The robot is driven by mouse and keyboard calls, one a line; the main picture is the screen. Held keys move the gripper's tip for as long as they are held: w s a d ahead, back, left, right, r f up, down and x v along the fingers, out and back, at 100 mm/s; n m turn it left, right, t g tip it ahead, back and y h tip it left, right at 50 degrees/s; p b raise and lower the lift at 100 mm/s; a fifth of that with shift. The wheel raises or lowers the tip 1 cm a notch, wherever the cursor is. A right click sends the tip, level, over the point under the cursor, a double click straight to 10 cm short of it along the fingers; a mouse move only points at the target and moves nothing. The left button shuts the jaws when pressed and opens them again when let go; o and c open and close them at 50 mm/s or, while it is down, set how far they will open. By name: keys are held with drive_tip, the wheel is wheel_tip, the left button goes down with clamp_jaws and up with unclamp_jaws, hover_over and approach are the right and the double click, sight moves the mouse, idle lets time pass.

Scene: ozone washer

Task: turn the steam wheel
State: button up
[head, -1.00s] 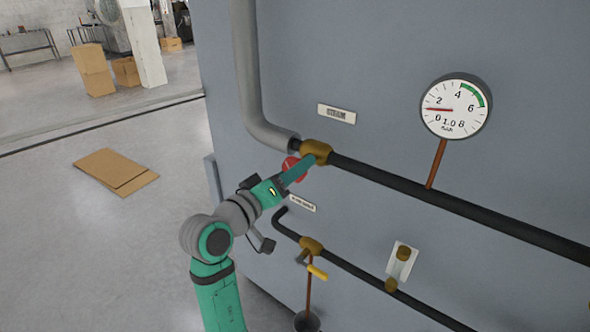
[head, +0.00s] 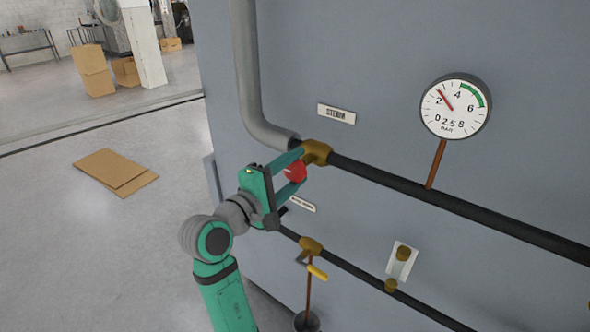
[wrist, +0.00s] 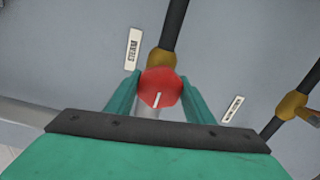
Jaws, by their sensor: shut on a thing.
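The red steam wheel (head: 295,172) sits on the brass valve (head: 317,152) of the upper pipe, below the STEAM label (head: 337,114). My gripper (head: 296,168) has its two green fingers on opposite sides of the wheel and is shut on it. In the wrist view the red wheel (wrist: 160,88) lies between the fingertips, with a white mark pointing toward the bottom of the picture.
A lower pipe carries a brass valve with a yellow lever (head: 317,271), just below my gripper. Flat cardboard (head: 116,172) lies on the open floor at left.

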drive_tip(key=n, duration=0.4)
drive_tip(key=shift+n, duration=0.3)
drive_tip(key=n, duration=0.3)
drive_tip(key=shift+n, duration=0.4)
drive_tip(key=n, duration=0.3)
drive_tip(key=shift+f+n, duration=0.1)
drive_tip(key=shift+n, duration=1.9)
drive_tip(key=o, duration=1.1)
drive_tip(key=v, duration=1)
drive_tip(key=shift+s+a, duration=0.2)
drive_tip(key=shift+s, duration=0.1)
